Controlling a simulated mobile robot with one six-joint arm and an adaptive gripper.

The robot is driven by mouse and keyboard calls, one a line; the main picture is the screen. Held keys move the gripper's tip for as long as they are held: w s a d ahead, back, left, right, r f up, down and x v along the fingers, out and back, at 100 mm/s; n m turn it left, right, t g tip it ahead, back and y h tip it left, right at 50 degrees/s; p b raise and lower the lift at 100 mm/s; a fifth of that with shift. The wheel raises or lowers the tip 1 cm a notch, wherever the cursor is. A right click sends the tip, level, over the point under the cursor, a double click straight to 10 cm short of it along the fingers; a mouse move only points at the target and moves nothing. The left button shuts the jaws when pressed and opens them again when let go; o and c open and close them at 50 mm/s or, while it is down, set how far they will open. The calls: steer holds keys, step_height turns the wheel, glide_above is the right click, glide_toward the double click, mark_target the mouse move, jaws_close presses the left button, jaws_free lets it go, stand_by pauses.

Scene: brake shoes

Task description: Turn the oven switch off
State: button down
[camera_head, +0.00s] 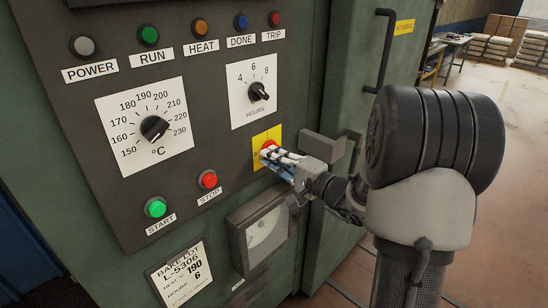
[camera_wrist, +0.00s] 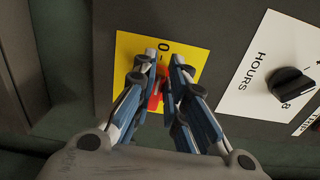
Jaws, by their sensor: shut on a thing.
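The oven switch is a red handle on a yellow plate (camera_head: 259,158), low on the right of the dark control panel. In the head view the red of the switch (camera_head: 268,145) shows just above my gripper (camera_head: 270,155). In the wrist view the red handle (camera_wrist: 155,94) sits between the fingers of my gripper (camera_wrist: 163,75), which are shut on it. A "0" shows at the top of the yellow plate (camera_wrist: 127,55) there. The fingers hide much of the handle, so I cannot tell its exact angle.
A temperature dial (camera_head: 154,128) and an hours dial (camera_head: 259,91) are on the panel. Green START (camera_head: 155,207) and red STOP (camera_head: 208,179) buttons sit lower left. A grey latch block (camera_head: 322,146) and a door handle (camera_head: 383,50) are close to my arm.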

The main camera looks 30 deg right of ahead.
stand_by(0.4)
steer(key=c, duration=1.6)
jaws_free()
steer(key=v, duration=1.2)
steer(key=shift+a, duration=0.1)
